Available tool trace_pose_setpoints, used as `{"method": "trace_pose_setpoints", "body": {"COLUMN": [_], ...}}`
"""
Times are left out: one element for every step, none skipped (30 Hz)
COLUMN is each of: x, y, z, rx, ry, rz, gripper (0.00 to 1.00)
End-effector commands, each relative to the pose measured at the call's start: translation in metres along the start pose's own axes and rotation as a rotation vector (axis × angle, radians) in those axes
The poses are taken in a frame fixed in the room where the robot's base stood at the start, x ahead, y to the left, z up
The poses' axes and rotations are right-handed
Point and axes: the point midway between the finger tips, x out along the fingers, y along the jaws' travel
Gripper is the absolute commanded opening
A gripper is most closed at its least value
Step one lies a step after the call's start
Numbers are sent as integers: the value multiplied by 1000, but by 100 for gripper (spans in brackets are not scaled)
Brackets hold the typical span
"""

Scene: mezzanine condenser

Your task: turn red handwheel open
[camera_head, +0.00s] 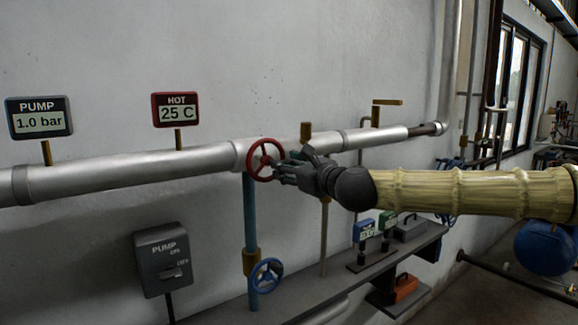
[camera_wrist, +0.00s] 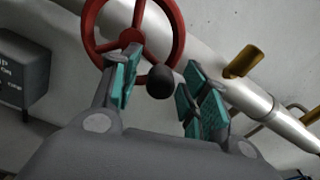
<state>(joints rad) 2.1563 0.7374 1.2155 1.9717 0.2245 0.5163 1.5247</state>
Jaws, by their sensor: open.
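The red handwheel (camera_head: 264,160) is mounted on the silver pipe, near the middle of the head view. In the wrist view the red handwheel (camera_wrist: 112,44) fills the upper left, with a dark round knob (camera_wrist: 160,82) on a stem at its lower side. My gripper (camera_head: 282,170) is at the wheel's right side in the head view. In the wrist view my gripper (camera_wrist: 160,90) is open, with teal-padded fingers apart and the knob between them. I cannot tell whether a finger touches the rim or knob.
The silver pipe (camera_head: 110,172) runs along the wall. A blue handwheel (camera_head: 266,275) sits below on a blue pipe. A grey pump switch box (camera_head: 163,259) is at lower left. A brass lever (camera_head: 387,102) stands right of the wheel. A dark shelf (camera_head: 340,280) holds small devices below my arm.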

Motion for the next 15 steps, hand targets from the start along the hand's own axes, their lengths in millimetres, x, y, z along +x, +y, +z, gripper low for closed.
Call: {"method": "trace_pose_setpoints", "body": {"x": [0, 0, 0, 0, 0, 0, 0, 0, 0, 0, 0, 0, 0, 0, 0], "y": [0, 0, 0, 0, 0, 0, 0, 0, 0, 0, 0, 0, 0, 0, 0], "z": [0, 0, 0, 0, 0, 0, 0, 0, 0, 0, 0, 0, 0, 0, 0], "rx": [0, 0, 0, 0, 0, 0, 0, 0, 0, 0, 0, 0, 0, 0, 0], "ry": [0, 0, 0, 0, 0, 0, 0, 0, 0, 0, 0, 0, 0, 0, 0], "rz": [0, 0, 0, 0, 0, 0, 0, 0, 0, 0, 0, 0, 0, 0, 0], "gripper": [45, 45, 45, 45, 39, 32, 26, 21, 14, 8, 3, 0, 0, 0, 0]}}
